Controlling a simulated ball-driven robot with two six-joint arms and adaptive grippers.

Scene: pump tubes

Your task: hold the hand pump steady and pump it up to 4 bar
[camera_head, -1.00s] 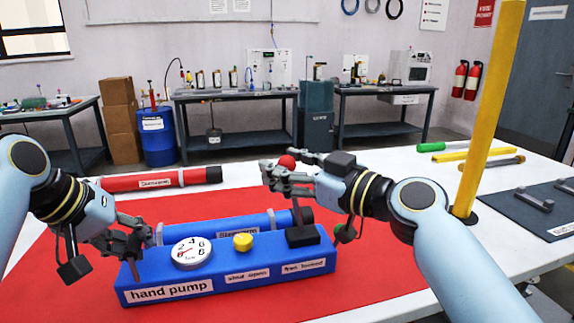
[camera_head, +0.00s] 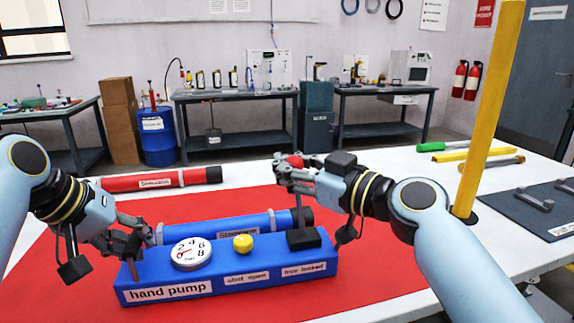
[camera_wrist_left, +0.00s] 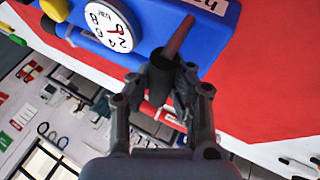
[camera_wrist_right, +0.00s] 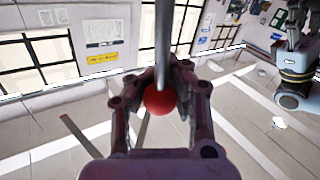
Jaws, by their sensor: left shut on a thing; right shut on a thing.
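The blue hand pump (camera_head: 225,276) lies on the red mat, with a white round gauge (camera_head: 190,253), a yellow knob (camera_head: 243,243) and a black lever base (camera_head: 304,239) on top. My left gripper (camera_head: 132,244) is shut on a dark grip (camera_wrist_left: 162,72) at the pump's left end. My right gripper (camera_head: 291,162) is shut around the red ball knob (camera_wrist_right: 160,100) atop the pump lever, above the pump's right end. The fingers partly hide the knob and lever.
A blue tube (camera_head: 220,226) lies right behind the pump. A red tube (camera_head: 150,180) lies further back left. A yellow post (camera_head: 488,110) stands at the right. A dark mat (camera_head: 540,205) with grey handles is beyond it. The red mat's front is clear.

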